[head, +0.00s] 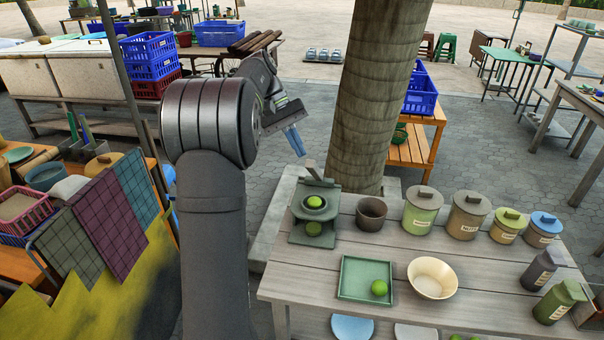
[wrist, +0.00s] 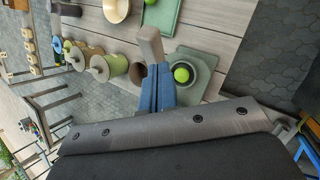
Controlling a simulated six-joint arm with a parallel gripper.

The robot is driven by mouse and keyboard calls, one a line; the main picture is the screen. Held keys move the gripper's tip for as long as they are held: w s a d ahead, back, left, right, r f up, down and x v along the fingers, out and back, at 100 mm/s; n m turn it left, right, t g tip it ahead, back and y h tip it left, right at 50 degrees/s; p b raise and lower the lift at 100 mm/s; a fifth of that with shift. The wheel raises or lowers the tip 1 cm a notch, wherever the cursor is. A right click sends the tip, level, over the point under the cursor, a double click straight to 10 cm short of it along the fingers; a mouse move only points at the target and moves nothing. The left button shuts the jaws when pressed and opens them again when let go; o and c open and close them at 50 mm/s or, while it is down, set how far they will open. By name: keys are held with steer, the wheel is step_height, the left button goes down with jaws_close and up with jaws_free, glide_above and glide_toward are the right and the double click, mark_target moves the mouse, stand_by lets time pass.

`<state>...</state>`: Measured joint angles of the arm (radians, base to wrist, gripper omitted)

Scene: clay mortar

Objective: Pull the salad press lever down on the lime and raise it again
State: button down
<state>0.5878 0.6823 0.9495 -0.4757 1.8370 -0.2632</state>
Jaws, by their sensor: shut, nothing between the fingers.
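The salad press (head: 327,232) stands at the left end of the grey plank table. Its lever (head: 313,170) sticks up at the back. A green lime (head: 314,202) sits in its dark round cup, and something green shows lower in its frame. In the wrist view the lime (wrist: 181,75) lies right of the fingers and the lever end (wrist: 149,45) just beyond their tips. My gripper (head: 298,154) is up and left of the press, its blue fingers pointing down, shut and empty. The fingers (wrist: 157,68) appear close together in the wrist view; contact with the lever cannot be told.
A green tray (head: 346,290) with another lime (head: 379,288) and a cream bowl (head: 433,278) stand in front. A dark cup (head: 371,213) and several lidded jars (head: 469,214) line the back. A tree trunk (head: 372,100) rises behind the press.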

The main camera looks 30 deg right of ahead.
steer(key=a+f+n+g+h, duration=0.3)
steer(key=a+f+n+h, duration=0.35)
steer(key=n, duration=0.55)
steer(key=a+f+n+g+h, duration=0.2)
steer(key=a+f+n+h, duration=0.3)
steer(key=n+h, duration=0.5)
steer(key=s+d+r+n+y, duration=0.2)
steer(key=s+d+r, duration=0.1)
steer(key=d, duration=0.7)
steer(key=shift+s+r, duration=0.3)
steer(key=shift+r, duration=0.4)
steer(key=shift+d+r+y, duration=0.1)
steer(key=shift+y, duration=0.15)
steer(key=w+d+r+n+t, duration=0.1)
steer(key=w+d+r+n, duration=0.4)
steer(key=w+d+r, duration=0.1)
step_height(320, 180, up, 2)
steer(key=shift+w+d+r, duration=0.1)
steer(key=shift+w+d, duration=0.3)
steer(key=shift+w, duration=0.1)
